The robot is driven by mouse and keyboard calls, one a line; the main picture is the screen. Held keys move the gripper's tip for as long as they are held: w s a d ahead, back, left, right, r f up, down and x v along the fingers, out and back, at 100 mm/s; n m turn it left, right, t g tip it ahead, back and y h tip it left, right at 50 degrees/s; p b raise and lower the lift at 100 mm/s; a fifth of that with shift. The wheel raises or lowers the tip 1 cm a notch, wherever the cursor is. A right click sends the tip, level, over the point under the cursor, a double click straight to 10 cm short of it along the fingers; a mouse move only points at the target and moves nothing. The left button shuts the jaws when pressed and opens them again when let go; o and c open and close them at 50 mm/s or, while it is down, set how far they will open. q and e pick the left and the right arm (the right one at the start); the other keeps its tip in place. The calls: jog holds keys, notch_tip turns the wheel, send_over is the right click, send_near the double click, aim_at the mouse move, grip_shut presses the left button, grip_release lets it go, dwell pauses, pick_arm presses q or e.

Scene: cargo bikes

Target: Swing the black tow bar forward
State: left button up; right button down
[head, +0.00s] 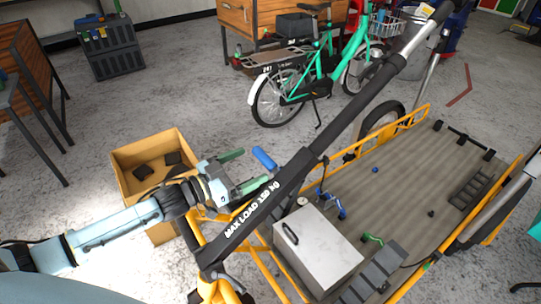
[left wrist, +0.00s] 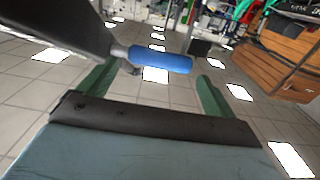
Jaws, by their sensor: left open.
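The black tow bar (head: 345,120), marked "MAX LOAD 150 KG", slants from the yellow frame at the lower left up to the top right in the head view. A blue grip (head: 264,158) sits beside its lower part. In the left wrist view the blue grip (left wrist: 160,60) joins a metal stub by the dark bar (left wrist: 65,25). My left gripper (head: 246,168) is open, its green fingers pointing at the blue grip. In the wrist view the grip lies across the space between the fingers, beyond or near their tips; contact cannot be told. My right gripper is not in view.
The cargo trailer's grey deck (head: 405,175) has yellow rails and carries a silver box (head: 315,250). A cardboard box (head: 150,150) stands under and behind my left arm. A green bike (head: 320,75) stands behind. Grey floor is clear between the bike and the cardboard box.

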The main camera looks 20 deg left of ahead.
pick_arm(q)
jog(key=x, duration=0.7)
jog(key=shift+w, duration=0.2)
jog(key=shift+d, duration=0.1)
jog(key=shift+b, duration=0.3)
jog(key=c, duration=1.1)
